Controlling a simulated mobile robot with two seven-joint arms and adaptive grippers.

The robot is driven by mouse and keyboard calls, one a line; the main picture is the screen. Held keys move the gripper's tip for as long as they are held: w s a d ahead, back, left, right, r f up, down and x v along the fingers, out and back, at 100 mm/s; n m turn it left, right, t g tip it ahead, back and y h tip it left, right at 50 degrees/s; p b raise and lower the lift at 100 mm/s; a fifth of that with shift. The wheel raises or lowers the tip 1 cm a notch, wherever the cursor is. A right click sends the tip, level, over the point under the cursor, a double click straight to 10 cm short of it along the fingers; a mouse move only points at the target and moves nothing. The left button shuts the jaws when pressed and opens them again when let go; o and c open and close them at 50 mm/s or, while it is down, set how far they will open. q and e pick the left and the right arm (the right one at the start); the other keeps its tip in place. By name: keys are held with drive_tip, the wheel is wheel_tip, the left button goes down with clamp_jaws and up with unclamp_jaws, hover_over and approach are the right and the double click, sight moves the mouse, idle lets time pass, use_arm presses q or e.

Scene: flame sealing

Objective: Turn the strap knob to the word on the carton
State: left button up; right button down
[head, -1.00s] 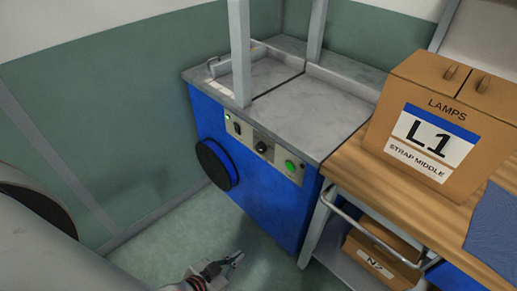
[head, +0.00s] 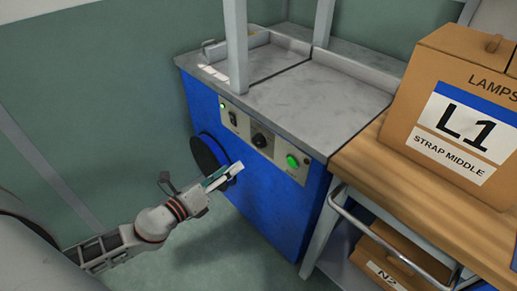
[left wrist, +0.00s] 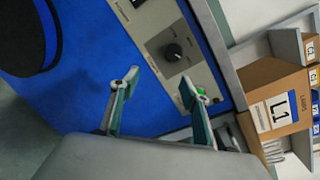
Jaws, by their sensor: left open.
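The strap knob (head: 259,140) is a small black dial on the grey control panel of the blue strapping machine (head: 290,225). It also shows in the left wrist view (left wrist: 173,52), ahead of the fingers. The carton (head: 440,105) reads "LAMPS", "L1" and "STRAP MIDDLE"; it stands on the wooden bench and also shows in the left wrist view (left wrist: 280,105). My left gripper (head: 225,178) is open and empty, below and left of the knob, apart from it. The words around the knob are too small to read. My right gripper is not in view.
A green button (head: 292,161) sits right of the knob and a black switch (head: 233,118) left of it. A black round reel (head: 208,155) is on the machine's side. The wooden bench (head: 365,165) has a metal rail, with another carton (head: 385,272) below.

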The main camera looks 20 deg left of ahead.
sight(256, 143)
use_arm(q)
drive_tip(key=w+m+h, duration=0.1)
drive_tip(key=w+m, duration=0.2)
drive_tip(key=w+d+r+m+h, duration=0.1)
drive_tip(key=w+m, duration=0.3)
drive_tip(key=w+d+r+m, duration=0.1)
drive_tip(key=w+m, duration=0.2)
drive_tip(key=shift+w+d+r+m+h, duration=0.2)
drive_tip(key=shift+d+m+h, duration=0.1)
drive_tip(key=shift+h, duration=0.1)
drive_tip(key=shift+w+d+f, duration=0.1)
drive_tip(key=shift+w, duration=0.2)
drive_tip(key=c, duration=1.1)
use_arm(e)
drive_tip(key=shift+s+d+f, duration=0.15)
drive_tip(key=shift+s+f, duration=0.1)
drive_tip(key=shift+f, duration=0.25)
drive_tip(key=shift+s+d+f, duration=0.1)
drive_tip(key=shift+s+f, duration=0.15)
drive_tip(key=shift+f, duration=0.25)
